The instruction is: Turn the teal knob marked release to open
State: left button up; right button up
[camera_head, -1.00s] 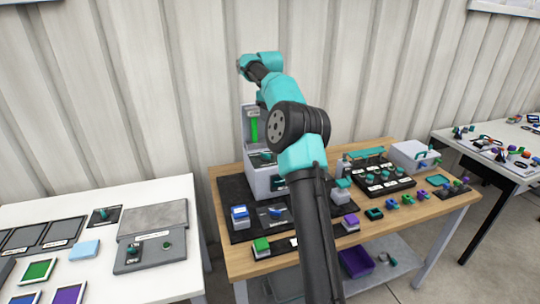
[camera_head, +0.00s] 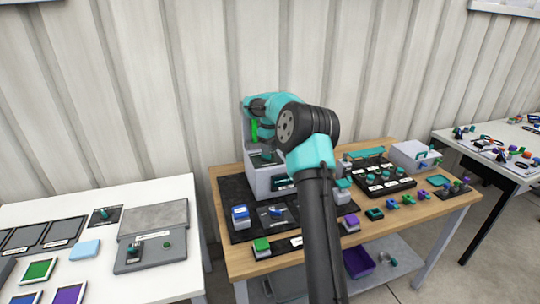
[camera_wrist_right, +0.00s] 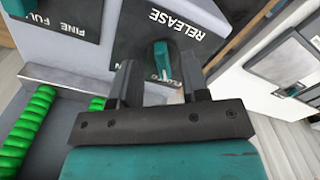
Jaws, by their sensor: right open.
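The teal knob (camera_wrist_right: 162,60) shows in the right wrist view on a dark plate (camera_wrist_right: 205,28) marked RELEASE. My right gripper (camera_wrist_right: 160,72) is open, with one dark finger on each side of the knob in the picture. I cannot tell whether the fingers touch it or how far their tips reach past it. In the head view my right arm bends over the grey machine (camera_head: 262,182), and its fingers are hidden. My left gripper is not in view.
Green ribbed rods (camera_wrist_right: 25,130) stand beside the gripper at the left of the wrist view. A FINE/FULL plate (camera_wrist_right: 60,15) is nearby. The wooden table (camera_head: 440,210) holds several small coloured parts. A white table (camera_head: 180,280) stands at left.

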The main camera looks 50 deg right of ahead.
jog(key=shift+f, duration=1.65)
grip_shut()
